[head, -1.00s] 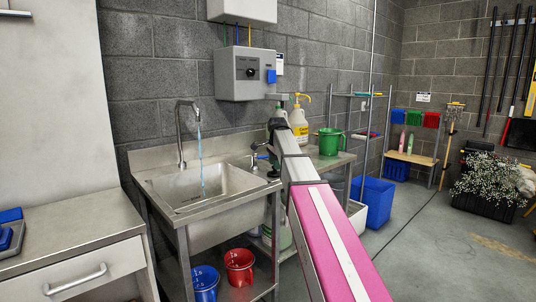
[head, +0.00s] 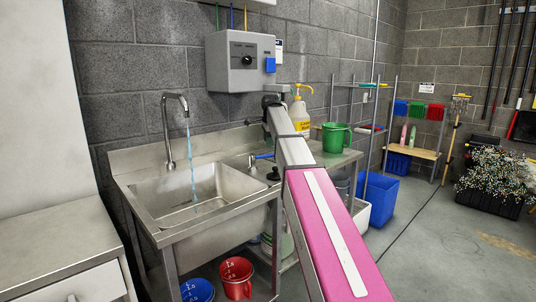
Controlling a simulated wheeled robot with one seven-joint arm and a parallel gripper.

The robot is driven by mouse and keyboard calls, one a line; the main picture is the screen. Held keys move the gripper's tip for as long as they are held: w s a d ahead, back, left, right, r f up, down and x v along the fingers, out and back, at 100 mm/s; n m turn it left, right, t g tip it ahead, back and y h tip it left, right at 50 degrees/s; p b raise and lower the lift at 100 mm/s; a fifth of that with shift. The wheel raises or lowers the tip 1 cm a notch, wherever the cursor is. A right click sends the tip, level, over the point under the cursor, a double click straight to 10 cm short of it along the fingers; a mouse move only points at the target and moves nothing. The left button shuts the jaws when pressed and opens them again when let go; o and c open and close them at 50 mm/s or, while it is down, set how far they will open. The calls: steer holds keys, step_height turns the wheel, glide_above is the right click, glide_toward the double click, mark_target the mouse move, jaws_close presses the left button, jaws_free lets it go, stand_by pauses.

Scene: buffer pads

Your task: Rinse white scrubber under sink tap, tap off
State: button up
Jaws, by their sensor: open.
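The steel sink (head: 150,205) stands against the grey block wall at left. Its gooseneck tap (head: 167,130) is at the back left of the basin. A thin bluish stream of water (head: 192,165) runs from the spout down into the basin, so the tap is on. A small blue lever (head: 262,156) shows at the sink's back right. I see no white scrubber. My pink and white arm reaches up from the bottom middle, past the sink's right side. I cannot make out my gripper's fingers; my arm seems to hide them.
A steel counter (head: 70,245) is at lower left. Red (head: 236,275) and blue (head: 197,290) buckets sit under the sink. A yellow pump bottle (head: 300,110) and green jug (head: 336,137) stand right of the sink.

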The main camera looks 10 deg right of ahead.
steer(key=f, duration=0.3)
steer(key=w+f, duration=0.1)
steer(key=f, duration=0.3)
steer(key=shift+w+a, duration=0.1)
steer(key=shift+w, duration=0.1)
jaws_close()
